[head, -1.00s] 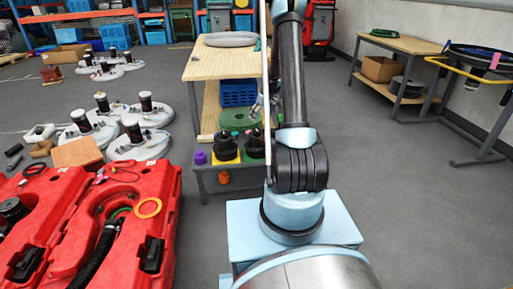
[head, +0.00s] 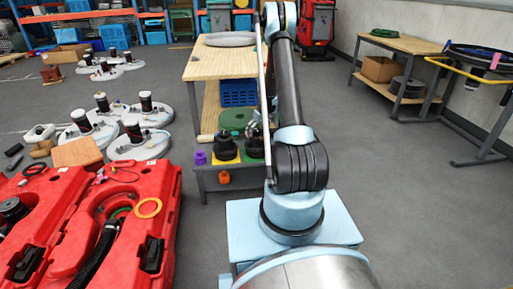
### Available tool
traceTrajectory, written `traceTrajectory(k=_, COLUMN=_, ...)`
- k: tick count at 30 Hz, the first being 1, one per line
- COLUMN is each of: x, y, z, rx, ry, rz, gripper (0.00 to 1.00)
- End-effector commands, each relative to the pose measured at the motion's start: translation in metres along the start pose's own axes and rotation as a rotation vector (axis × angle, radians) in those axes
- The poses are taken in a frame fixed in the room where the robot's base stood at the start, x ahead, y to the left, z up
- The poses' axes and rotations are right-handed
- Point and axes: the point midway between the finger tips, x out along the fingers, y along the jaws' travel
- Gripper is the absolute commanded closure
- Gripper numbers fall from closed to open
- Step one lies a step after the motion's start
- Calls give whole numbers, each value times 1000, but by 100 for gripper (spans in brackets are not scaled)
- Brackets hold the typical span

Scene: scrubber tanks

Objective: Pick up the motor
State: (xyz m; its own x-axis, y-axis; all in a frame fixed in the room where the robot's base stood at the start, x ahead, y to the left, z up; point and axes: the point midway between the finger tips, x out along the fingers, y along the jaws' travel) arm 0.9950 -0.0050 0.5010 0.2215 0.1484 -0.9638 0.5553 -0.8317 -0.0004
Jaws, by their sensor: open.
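Two black motor-like parts stand on a low grey stand (head: 213,180) beyond my arm. The left one (head: 224,148) sits on a yellow pad. The right one (head: 254,146) is partly hidden by my arm. I cannot tell which is the motor meant. My gripper (head: 256,121) is small in the head view, partly hidden behind my arm, and hangs just above the right black part. It is open; I see no contact with the part.
A purple piece (head: 200,157) and an orange piece (head: 224,177) are by the stand. A wooden table (head: 222,65) with a blue crate (head: 238,93) stands behind. Red scrubber tanks (head: 85,225) fill the lower left. Grey floor is clear to the right.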

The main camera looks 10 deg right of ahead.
Motion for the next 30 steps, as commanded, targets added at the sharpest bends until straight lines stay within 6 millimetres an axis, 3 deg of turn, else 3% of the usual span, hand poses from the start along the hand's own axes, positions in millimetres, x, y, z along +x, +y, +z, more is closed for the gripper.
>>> traceTrajectory(k=15, x=49, y=-4, z=1, rx=0, ry=0, rz=0, gripper=0)
traceTrajectory(k=23, x=51, y=-4, z=2, rx=0, ry=0, rz=0, gripper=0)
traceTrajectory(k=30, x=51, y=-4, z=2, rx=0, ry=0, rz=0, gripper=54)
